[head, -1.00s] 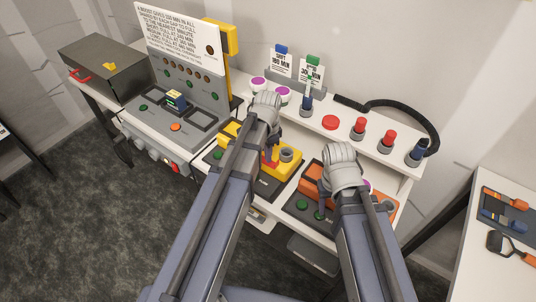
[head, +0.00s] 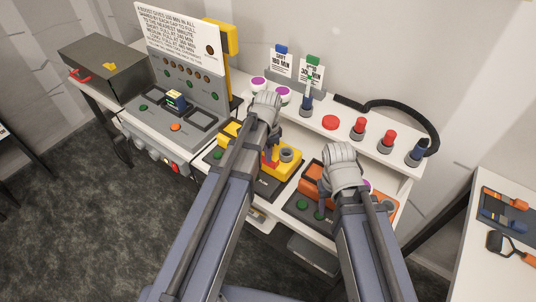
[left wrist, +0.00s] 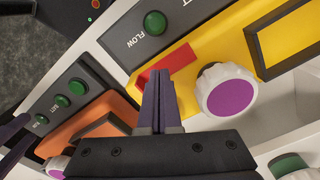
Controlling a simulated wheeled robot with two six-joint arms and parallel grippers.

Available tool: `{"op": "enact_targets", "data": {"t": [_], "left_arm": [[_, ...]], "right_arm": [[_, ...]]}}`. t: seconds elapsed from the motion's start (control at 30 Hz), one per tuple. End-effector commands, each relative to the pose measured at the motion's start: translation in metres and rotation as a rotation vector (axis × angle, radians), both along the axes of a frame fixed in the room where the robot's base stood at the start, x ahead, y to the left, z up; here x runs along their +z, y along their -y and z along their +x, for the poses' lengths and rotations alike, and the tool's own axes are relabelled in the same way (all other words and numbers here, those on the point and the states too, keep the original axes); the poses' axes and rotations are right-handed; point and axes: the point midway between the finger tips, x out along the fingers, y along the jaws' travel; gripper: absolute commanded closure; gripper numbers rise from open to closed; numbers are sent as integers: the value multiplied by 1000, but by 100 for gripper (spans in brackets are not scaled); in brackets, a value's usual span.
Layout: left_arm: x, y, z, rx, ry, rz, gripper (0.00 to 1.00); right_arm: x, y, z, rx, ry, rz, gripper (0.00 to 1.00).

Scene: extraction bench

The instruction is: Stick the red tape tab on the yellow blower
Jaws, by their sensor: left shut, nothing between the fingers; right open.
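The yellow blower (head: 288,166) sits on the middle of the bench; its yellow face (left wrist: 210,48) fills the upper right of the left wrist view. The red tape tab (left wrist: 180,58) lies against the yellow face, near its edge and beside a white-rimmed purple knob (left wrist: 230,90). My left gripper (left wrist: 158,73) is shut and empty, its fingertips at the tab and hiding part of it. In the head view my left gripper (head: 269,161) is at the blower's left side. My right gripper (head: 323,202) is open over the orange unit, its fingers partly hidden.
The orange unit (head: 312,192) with green buttons stands right of the blower. A shelf behind holds red-capped posts (head: 359,128), a red button (head: 330,122) and label cards (head: 283,62). A grey control panel (head: 185,85) and dark box (head: 103,67) stand at left.

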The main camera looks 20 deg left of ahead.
Motion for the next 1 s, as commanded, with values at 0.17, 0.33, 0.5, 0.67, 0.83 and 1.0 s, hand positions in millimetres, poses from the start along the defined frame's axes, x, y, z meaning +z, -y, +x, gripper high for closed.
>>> {"op": "enact_targets", "data": {"t": [0.17,0.33,0.5,0.67,0.83,1.0], "left_arm": [[0,0,0,0,0,0,100],[0,0,0,0,0,0,100],[0,0,0,0,0,0,100],[-1,0,0,0,0,0,100],[-4,0,0,0,0,0,100],[-6,0,0,0,0,0,100]], "right_arm": [[0,0,0,0,0,0,50],[0,0,0,0,0,0,50],[0,0,0,0,0,0,50],[-1,0,0,0,0,0,50],[-4,0,0,0,0,0,50],[-6,0,0,0,0,0,50]]}}
